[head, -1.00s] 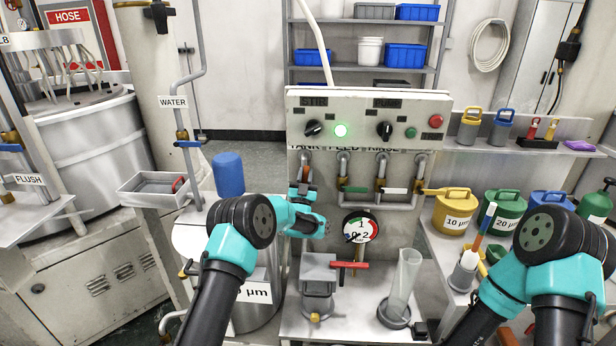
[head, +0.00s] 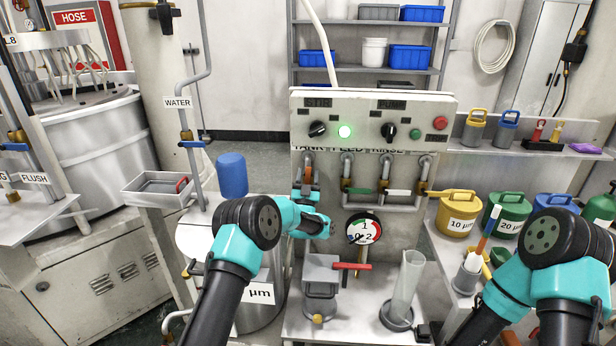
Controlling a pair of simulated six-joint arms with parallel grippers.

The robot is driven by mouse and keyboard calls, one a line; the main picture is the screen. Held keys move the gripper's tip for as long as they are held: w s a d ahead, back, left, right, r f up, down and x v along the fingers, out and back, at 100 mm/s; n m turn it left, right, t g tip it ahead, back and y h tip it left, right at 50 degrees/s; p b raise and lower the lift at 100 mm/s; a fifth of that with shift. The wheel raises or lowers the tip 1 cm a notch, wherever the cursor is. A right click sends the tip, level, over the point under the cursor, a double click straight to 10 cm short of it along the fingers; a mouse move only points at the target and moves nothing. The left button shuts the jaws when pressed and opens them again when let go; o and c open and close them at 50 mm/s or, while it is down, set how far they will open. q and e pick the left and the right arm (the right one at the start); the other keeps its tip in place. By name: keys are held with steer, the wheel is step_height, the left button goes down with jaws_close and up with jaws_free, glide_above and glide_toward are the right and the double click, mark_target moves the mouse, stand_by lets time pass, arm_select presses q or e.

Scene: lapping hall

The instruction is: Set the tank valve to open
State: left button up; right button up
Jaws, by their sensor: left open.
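The tank valve (head: 308,174) is on the leftmost pipe under the TANK label of the grey control panel (head: 372,108). A small orange part of it shows; the rest is hidden by my gripper, so its handle setting cannot be read. My left gripper (head: 305,188) is open at this valve, with its fingers close around or in front of the orange part. Whether they touch it cannot be told. My right arm shows at the right, but its gripper is out of view.
Beside the tank pipe are the green feed handle (head: 360,191) and white rinse handle (head: 399,192). A round gauge (head: 362,229) sits below. A red-handled valve (head: 351,266) and a clear cylinder (head: 405,285) stand on the bench. Yellow (head: 457,222) and green (head: 503,222) cans stand right.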

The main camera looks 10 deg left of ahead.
arm_select(q)
steer(key=v, duration=1.2)
steer(key=shift+d, duration=0.1)
